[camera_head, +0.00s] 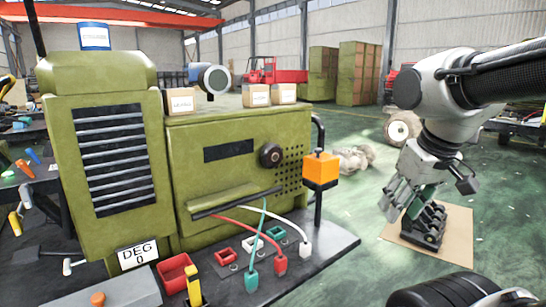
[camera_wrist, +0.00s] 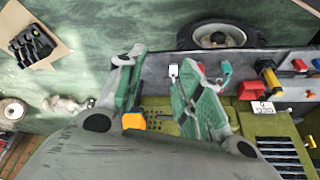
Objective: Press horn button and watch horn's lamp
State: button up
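A blue-grey horn-shaped part (camera_head: 211,79) sits on top of the olive-green machine. An orange cube-shaped lamp (camera_head: 321,168) stands on a black post at the machine's right corner; an orange block, apparently this lamp, shows in the wrist view (camera_wrist: 133,120). An orange round button (camera_head: 97,299) sits on a grey plate at the bottom left; I cannot tell whether it is the horn button. A black round knob (camera_head: 270,155) is on the machine's front. My gripper (camera_head: 392,200) is right of the lamp, apart from it. In the wrist view its fingers (camera_wrist: 160,62) are spread and empty.
Red, white and teal plugs with cables (camera_head: 280,265) lie on the dark platform before the machine. A red box (camera_head: 174,273) and yellow handle (camera_head: 193,287) stand at its front. A black slotted part (camera_head: 425,225) lies on cardboard beneath my gripper. A tyre (camera_head: 445,291) is at bottom right.

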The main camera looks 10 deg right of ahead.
grip_shut()
dwell(1.4)
